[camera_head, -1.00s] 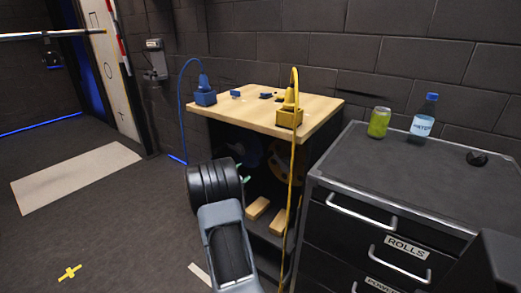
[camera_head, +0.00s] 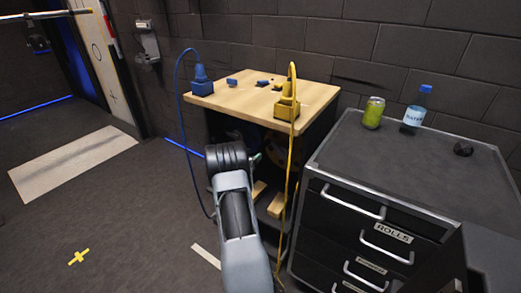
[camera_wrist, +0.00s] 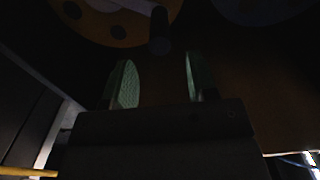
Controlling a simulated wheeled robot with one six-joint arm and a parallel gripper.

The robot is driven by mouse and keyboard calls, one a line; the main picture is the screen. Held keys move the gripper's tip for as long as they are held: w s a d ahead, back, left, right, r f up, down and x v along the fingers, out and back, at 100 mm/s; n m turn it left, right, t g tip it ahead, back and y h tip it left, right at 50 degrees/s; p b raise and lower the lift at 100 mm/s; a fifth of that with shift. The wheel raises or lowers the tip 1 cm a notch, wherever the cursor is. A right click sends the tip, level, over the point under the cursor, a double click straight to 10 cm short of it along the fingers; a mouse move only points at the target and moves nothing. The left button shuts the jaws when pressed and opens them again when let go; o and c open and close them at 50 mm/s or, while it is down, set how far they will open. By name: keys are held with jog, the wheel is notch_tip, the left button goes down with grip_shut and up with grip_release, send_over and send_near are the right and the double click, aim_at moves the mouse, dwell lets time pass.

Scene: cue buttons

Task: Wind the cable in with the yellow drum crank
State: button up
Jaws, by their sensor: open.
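The yellow drum (camera_wrist: 120,28) is at the top of the dark wrist view, a disc with round holes. Its crank has a pale arm and a dark knob (camera_wrist: 159,38) that points toward me. My gripper (camera_wrist: 160,82) is open, its two fingers apart below the knob, with nothing seen between them. In the head view, the yellow drum (camera_head: 275,150) shows only in part inside the open bench, behind my arm. The yellow cable (camera_head: 290,190) hangs from the yellow plug block (camera_head: 287,104) on the bench top down to the floor.
A blue drum (camera_wrist: 262,8) is at the upper right of the wrist view. A blue plug block (camera_head: 200,85) with its blue cable stands on the wooden bench top (camera_head: 245,92). A drawer cabinet (camera_head: 350,160) with a can and bottle stands close on the right. Open floor lies left.

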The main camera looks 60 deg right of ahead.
aim_at(260, 148)
jog(key=shift+d, duration=3.1)
grip_shut()
